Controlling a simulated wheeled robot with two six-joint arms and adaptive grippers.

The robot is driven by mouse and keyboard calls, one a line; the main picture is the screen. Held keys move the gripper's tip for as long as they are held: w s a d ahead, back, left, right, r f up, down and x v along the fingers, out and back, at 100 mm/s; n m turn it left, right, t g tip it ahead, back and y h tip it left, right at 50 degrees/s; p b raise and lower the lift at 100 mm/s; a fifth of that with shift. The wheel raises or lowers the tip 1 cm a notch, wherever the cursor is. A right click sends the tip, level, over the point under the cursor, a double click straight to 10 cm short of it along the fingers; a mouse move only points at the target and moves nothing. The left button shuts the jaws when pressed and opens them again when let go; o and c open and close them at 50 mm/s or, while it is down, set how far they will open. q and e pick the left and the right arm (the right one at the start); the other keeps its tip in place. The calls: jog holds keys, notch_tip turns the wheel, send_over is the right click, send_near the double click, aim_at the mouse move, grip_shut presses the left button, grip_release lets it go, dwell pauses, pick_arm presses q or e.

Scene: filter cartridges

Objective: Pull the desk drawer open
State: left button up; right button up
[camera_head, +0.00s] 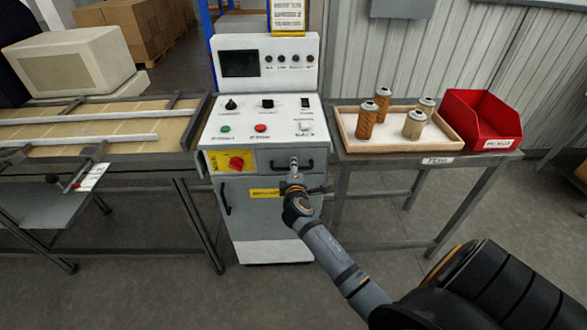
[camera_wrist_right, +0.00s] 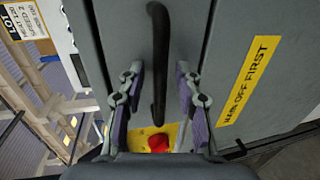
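The drawer (camera_head: 265,164) is in the upper front of the grey cabinet, below the white control panel, and looks closed. Its dark bar handle (camera_head: 304,165) is partly hidden behind my right gripper (camera_head: 293,178) in the head view. In the right wrist view the handle (camera_wrist_right: 158,60) runs lengthwise between the two fingers of my right gripper (camera_wrist_right: 160,88). The fingers are spread, with a visible gap on each side of the handle. My left gripper is not in view.
A red knob on a yellow plate (camera_head: 236,163) is left of the drawer handle. A yellow label (camera_head: 264,193) is below. A tray (camera_head: 345,132) with several filter cartridges and a red bin (camera_head: 480,118) stand on the right table. A conveyor (camera_head: 100,128) is left.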

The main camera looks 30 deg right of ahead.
jog(key=shift+w+d+f, duration=0.1)
jog(key=shift+w, duration=0.05)
grip_shut()
dwell(0.6)
